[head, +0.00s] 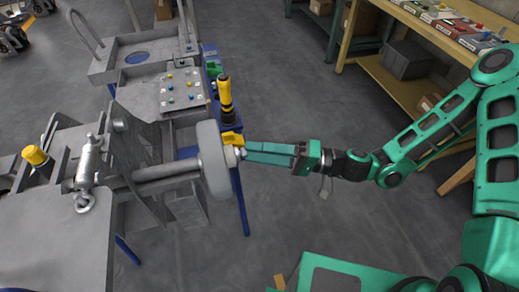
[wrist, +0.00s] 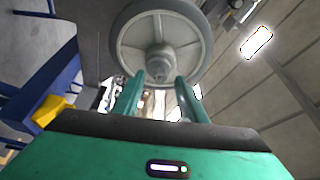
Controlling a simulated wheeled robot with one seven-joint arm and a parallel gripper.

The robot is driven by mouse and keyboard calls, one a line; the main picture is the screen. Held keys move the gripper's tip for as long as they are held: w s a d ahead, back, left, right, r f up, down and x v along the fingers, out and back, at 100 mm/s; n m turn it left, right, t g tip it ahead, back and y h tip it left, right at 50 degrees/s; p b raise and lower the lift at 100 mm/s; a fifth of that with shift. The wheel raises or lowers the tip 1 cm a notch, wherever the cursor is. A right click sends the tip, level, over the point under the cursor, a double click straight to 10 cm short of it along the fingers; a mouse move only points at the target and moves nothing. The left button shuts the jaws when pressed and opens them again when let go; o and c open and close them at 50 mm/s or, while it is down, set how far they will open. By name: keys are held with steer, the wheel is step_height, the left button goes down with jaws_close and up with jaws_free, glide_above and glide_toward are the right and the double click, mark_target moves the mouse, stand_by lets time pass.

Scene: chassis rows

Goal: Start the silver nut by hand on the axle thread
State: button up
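The grey wheel (head: 213,160) sits on the end of the horizontal axle (head: 165,171), which sticks out from the chassis. In the wrist view the wheel (wrist: 125,45) faces me, with its hub in the middle. The silver nut (head: 242,153) is at the outer side of the hub; it also shows in the wrist view (wrist: 159,71). My gripper (head: 247,153) reaches in from the right, its two green fingers one on each side of the nut. The thread is hidden, so I cannot tell how far the nut is on.
A yellow-and-black tool (head: 226,98) stands upright just above the wheel, close to my fingers. A grey tray with small coloured parts (head: 182,90) lies behind it. A wooden shelf (head: 400,85) stands at the back right. The floor between is clear.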

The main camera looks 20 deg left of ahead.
steer(key=w+d+f, duration=0.1)
steer(key=w+d, duration=0.1)
steer(key=d, duration=0.8)
steer(key=shift+d, duration=0.25)
